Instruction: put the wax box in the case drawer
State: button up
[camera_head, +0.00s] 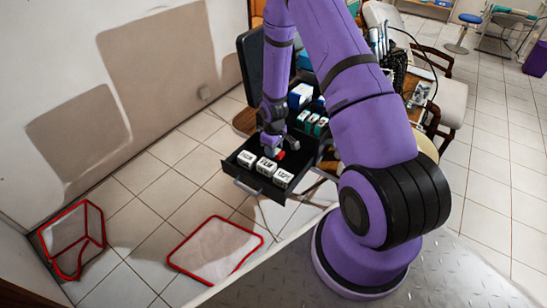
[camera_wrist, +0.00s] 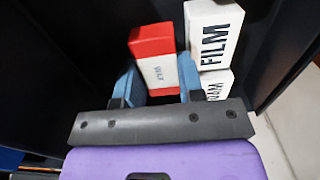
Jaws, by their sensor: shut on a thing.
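The wax box (camera_wrist: 158,72) is red and white with "WAX" on its side. My gripper (camera_wrist: 157,82) is shut on it, with a blue finger on each side. In the head view a little red of the wax box (camera_head: 281,154) shows below my gripper (camera_head: 271,143), over the back part of the open black case drawer (camera_head: 238,172). The box's lower part is hidden, so I cannot tell whether it touches the drawer floor. The drawer's dark wall also shows in the wrist view (camera_wrist: 262,55).
Several white labelled boxes stand in a row along the drawer's front, including a FILM box (camera_wrist: 213,35) close right of the wax box. Other small boxes (camera_head: 312,122) sit in the case behind. Two red-rimmed frames (camera_head: 215,247) (camera_head: 74,240) are on the tiled floor.

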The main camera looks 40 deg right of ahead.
jog(key=shift+f, duration=2.05)
jog(key=shift+f, duration=0.15)
jog(key=o, duration=0.6)
